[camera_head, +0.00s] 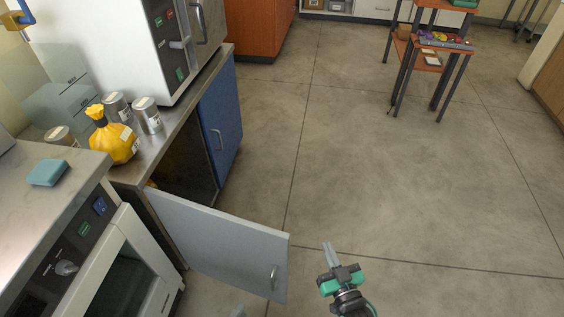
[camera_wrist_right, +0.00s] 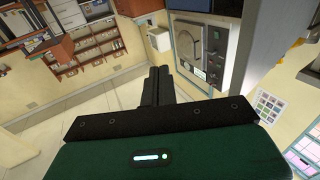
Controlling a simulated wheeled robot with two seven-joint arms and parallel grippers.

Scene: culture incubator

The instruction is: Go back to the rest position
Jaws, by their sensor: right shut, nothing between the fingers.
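My right gripper (camera_head: 328,250) is at the bottom centre of the head view, a green and black body with grey fingers pointing up the picture. Its fingers are together and empty. They also show closed in the right wrist view (camera_wrist_right: 158,86). Only a small grey tip of my left gripper (camera_head: 239,311) shows at the bottom edge of the head view, left of the right gripper, so its jaws cannot be judged. An open grey cabinet door (camera_head: 222,243) stands left of the right gripper, with a visible gap between them in the picture.
A steel counter (camera_head: 176,117) at left carries a yellow wrapped container (camera_head: 113,142), metal cans (camera_head: 147,114) and a white incubator (camera_head: 110,45). A teal sponge (camera_head: 47,172) lies on the nearer counter. The floor (camera_head: 400,190) right of the door is clear up to an orange shelf cart (camera_head: 430,62).

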